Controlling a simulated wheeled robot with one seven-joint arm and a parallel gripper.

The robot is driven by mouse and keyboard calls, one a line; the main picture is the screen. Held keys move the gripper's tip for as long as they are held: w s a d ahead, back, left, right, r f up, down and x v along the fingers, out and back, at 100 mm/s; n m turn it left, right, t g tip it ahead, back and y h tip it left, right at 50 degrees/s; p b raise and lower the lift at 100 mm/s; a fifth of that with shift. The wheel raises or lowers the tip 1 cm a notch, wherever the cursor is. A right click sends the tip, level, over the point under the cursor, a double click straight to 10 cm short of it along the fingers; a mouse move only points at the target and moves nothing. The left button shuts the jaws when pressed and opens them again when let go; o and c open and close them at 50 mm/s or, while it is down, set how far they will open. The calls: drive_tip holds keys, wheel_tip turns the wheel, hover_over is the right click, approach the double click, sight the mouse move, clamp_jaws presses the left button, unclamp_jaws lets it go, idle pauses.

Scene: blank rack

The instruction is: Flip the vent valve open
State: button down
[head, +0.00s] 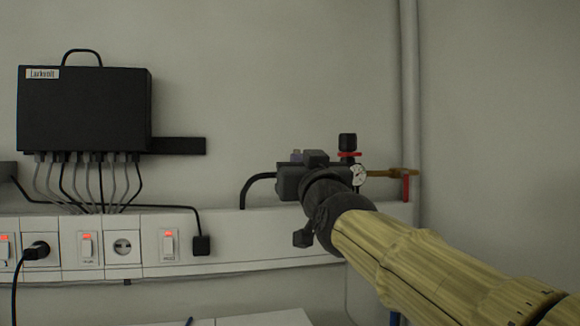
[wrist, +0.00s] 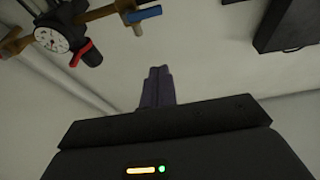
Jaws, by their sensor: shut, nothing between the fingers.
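In the wrist view a blue lever (wrist: 145,13) sits on a brass fitting (wrist: 124,5) at the top edge. A red-and-black knob (wrist: 86,52) and a round white gauge (wrist: 52,37) are left of it. In the head view the gauge (head: 358,175), a black knob with a red ring (head: 348,147) and a red lever (head: 405,187) on a brass pipe show; the blue lever does not. No label tells which is the vent valve. My gripper (wrist: 158,72) is shut and empty, its fingertips apart from the blue lever in the picture. In the head view its body covers part of the fittings.
A black box (head: 84,108) with several cables hangs on the wall at left. A white trunking (head: 225,235) with switches and sockets runs below. A grey vertical pipe (head: 410,90) stands at right. The wall above the fittings is clear.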

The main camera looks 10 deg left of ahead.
drive_tip(key=p+x, duration=0.6)
drive_tip(key=x, duration=0.4)
wheel_tip(320, 180, down, 4)
drive_tip(key=shift+d+f, duration=0.1)
drive_tip(key=shift+s, duration=0.1)
idle(0.3)
